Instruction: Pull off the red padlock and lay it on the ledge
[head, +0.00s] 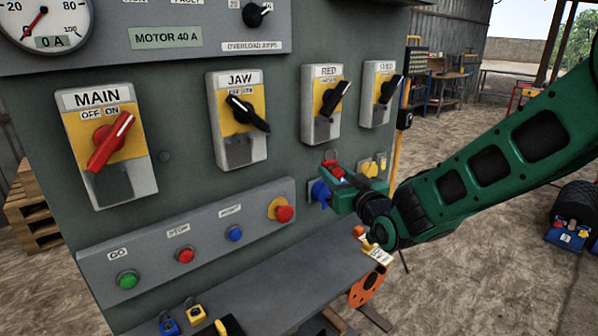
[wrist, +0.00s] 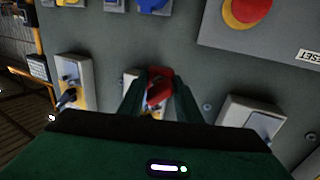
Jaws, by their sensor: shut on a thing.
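My gripper (head: 340,178) is shut on the red padlock (head: 331,168), just below the switch box marked RED (head: 322,105). In the wrist view the red padlock (wrist: 159,88) sits between the two dark green fingers, in front of a switch box partly hidden behind them. I cannot tell whether its shackle is clear of the box. The ledge (head: 255,275) is the grey shelf sticking out below the button panel, to the lower left of my gripper.
A blue padlock (head: 168,326) and a yellow padlock (head: 195,313) lie at the ledge's near left. Blue and yellow sockets (head: 319,191) sit beside my gripper. The button panel (head: 190,240) juts out above the ledge. An orange slotted piece (head: 367,290) is at the ledge's right end. The ledge's middle is clear.

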